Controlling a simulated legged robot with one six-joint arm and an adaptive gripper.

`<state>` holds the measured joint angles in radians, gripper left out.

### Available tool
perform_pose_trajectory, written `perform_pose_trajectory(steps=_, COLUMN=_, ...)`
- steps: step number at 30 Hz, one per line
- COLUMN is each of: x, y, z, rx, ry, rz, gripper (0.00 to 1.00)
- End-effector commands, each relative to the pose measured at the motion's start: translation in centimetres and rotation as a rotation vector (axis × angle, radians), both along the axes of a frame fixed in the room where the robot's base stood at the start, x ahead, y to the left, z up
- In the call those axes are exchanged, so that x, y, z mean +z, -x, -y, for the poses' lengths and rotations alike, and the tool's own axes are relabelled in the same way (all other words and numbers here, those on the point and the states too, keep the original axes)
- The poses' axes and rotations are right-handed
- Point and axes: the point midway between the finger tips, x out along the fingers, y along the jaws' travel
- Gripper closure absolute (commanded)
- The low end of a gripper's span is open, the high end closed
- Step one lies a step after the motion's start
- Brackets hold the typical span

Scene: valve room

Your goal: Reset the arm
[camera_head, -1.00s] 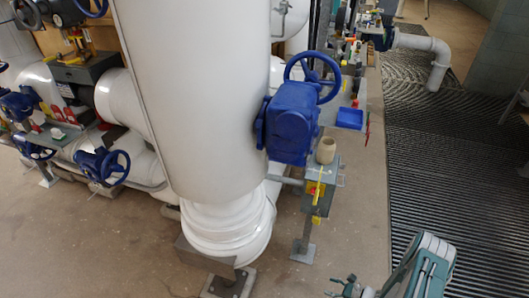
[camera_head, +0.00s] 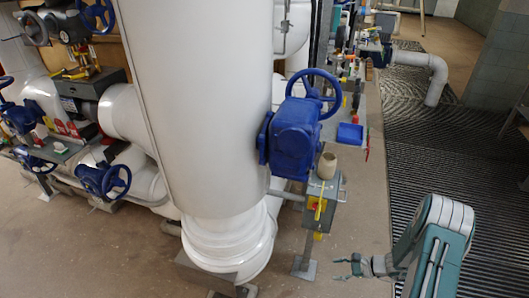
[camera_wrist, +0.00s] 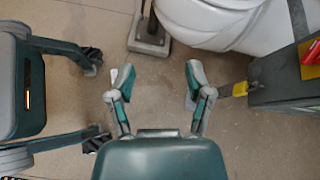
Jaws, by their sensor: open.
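My gripper (camera_head: 346,268) shows at the lower right of the head view, at the end of my grey and green arm. It is above the floor, to the right of the large white pipe's base. In the wrist view my gripper (camera_wrist: 155,80) has its two fingers spread wide apart with nothing between them. The floor shows below the fingertips.
A large white vertical pipe (camera_head: 195,100) with a blue valve (camera_head: 293,137) stands at centre. A grey box (camera_head: 324,190) on a post carries a beige cup (camera_head: 327,166). A blue tray (camera_head: 349,134) lies behind. Dark ribbed matting (camera_head: 430,190) covers the right floor.

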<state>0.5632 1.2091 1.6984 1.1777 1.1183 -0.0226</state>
Motion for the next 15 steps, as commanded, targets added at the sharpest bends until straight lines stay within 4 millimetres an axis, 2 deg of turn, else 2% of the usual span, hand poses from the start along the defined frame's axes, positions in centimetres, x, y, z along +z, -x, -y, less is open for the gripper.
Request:
perform_pose_trajectory(steps=1, x=2.2, y=-0.5, z=-0.3, rx=0.044, ry=0.030, rz=0.026, gripper=0.34)
perform_pose_trajectory(steps=3, x=4.7, y=-0.8, z=-0.7, rx=0.103, ry=0.069, rz=0.054, gripper=0.34)
perform_pose_trajectory(steps=9, x=11.7, y=-1.0, z=-2.2, rx=0.268, ry=0.187, rz=0.138, gripper=0.34)
perform_pose_trajectory(steps=15, x=18.3, y=0.0, z=-3.9, rx=0.426, ry=0.313, rz=0.225, gripper=0.34)
